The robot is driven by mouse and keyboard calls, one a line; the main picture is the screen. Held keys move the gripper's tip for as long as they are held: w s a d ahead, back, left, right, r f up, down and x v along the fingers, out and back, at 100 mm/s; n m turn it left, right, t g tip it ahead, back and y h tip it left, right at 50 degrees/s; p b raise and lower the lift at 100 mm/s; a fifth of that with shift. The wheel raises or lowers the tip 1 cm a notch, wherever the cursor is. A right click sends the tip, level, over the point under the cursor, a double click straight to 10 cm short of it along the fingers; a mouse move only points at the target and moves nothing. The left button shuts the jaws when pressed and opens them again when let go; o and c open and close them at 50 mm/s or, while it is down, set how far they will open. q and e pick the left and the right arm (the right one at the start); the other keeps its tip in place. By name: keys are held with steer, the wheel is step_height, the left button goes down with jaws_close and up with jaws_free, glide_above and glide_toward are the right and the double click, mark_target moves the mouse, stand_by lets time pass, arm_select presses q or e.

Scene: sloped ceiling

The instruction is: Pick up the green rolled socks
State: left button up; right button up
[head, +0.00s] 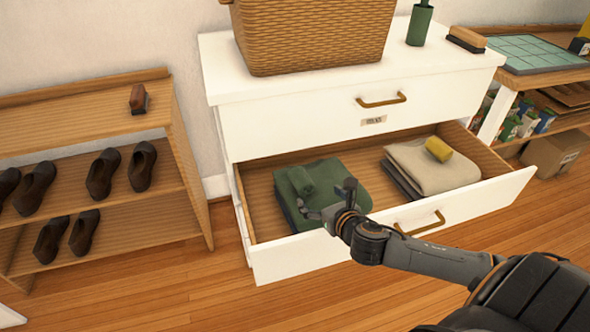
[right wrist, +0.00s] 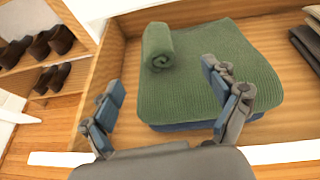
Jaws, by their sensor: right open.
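The green rolled socks (head: 301,180) lie on top of a folded green cloth (head: 330,184) in the left part of the open drawer (head: 262,207). In the right wrist view the rolled socks (right wrist: 157,46) show their spiral end, on the far left part of the folded green cloth (right wrist: 205,105). My right gripper (head: 326,198) is at the drawer's front, above the near part of the cloth. In the right wrist view its two fingers (right wrist: 165,105) are spread apart with nothing between them, short of the socks. My left gripper is not in view.
The white dresser (head: 290,125) carries a wicker basket (head: 310,35) and a green bottle (head: 420,24). A beige folded cloth (head: 445,168) with a yellow roll (head: 438,149) lies in the drawer's right part. A shoe rack (head: 120,232) stands left. Wooden drawer floor separates the two stacks.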

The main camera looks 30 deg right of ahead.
mark_target(308, 186)
steer(key=b+x, duration=0.1)
steer(key=x, duration=0.7)
steer(key=shift+r+b, duration=0.15)
steer(key=shift+b, duration=0.15)
steer(key=b+x, duration=0.1)
steer(key=x, duration=0.4)
steer(key=shift+w, duration=0.2)
steer(key=shift+w+d, duration=0.1)
steer(key=shift+w, duration=0.25)
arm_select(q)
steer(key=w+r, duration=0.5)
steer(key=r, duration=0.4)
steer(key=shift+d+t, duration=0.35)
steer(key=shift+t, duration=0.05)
arm_select(e)
steer(key=c, duration=1.2)
